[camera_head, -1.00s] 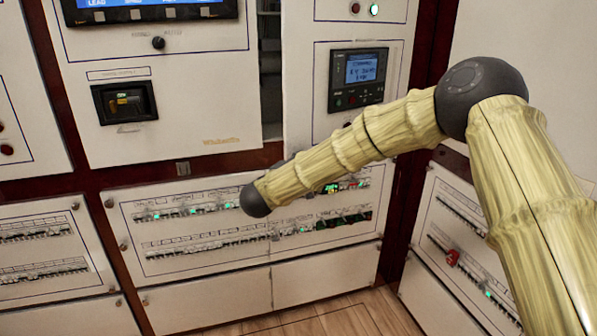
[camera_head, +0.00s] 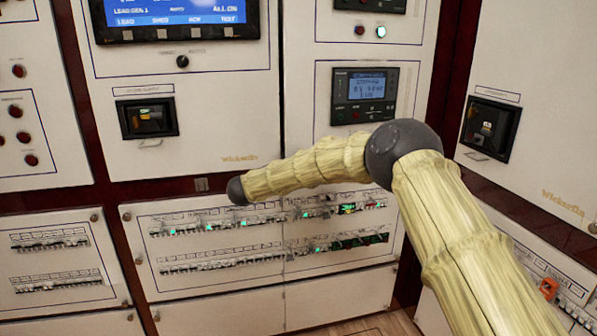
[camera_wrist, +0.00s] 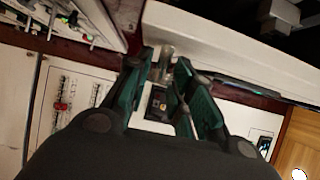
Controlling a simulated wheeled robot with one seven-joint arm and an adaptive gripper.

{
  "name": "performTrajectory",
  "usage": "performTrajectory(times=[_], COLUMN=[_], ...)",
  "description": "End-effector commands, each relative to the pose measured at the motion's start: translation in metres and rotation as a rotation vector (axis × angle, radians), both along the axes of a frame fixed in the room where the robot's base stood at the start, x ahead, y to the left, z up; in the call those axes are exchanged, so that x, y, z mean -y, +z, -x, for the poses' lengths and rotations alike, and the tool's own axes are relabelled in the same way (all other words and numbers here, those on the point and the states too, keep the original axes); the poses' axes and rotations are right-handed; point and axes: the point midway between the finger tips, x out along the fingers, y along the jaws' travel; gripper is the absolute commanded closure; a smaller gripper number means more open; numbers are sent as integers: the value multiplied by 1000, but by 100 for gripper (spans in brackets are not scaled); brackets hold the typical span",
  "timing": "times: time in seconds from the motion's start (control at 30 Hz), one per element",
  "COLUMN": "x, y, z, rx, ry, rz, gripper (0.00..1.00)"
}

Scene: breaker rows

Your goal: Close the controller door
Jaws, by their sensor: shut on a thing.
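The controller door (camera_head: 215,120) is the large white panel with a blue screen (camera_head: 178,12) in the head view. Its right edge lies against the neighbouring panel (camera_head: 300,100), with only a thin line between them. My gripper (camera_wrist: 166,66) shows in the wrist view, its green-and-black fingers closed around a small grey piece (camera_wrist: 166,54) at the edge of a white panel (camera_wrist: 215,58). I cannot tell which panel this is. The head view does not show my gripper; my arm crosses in front of the lower panels there.
Below the door is a breaker panel (camera_head: 215,280) with rows of switches and green lights. A right-hand cabinet (camera_head: 530,70) stands at an angle close to my arm. A little wooden floor (camera_head: 385,325) shows at the bottom.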

Motion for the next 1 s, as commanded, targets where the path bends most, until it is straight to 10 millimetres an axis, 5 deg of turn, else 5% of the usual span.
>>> performTrajectory(times=[0.37, 0.4, 0.5, 1.0], x=[7, 7, 5, -12], y=[2, 2, 2, 1], z=[-2, -2, -2, 7], rx=[3, 3, 3, 0], ry=[-13, -13, -10, 0], rz=[0, 0, 0, 0], gripper=[100, 73, 54, 54])
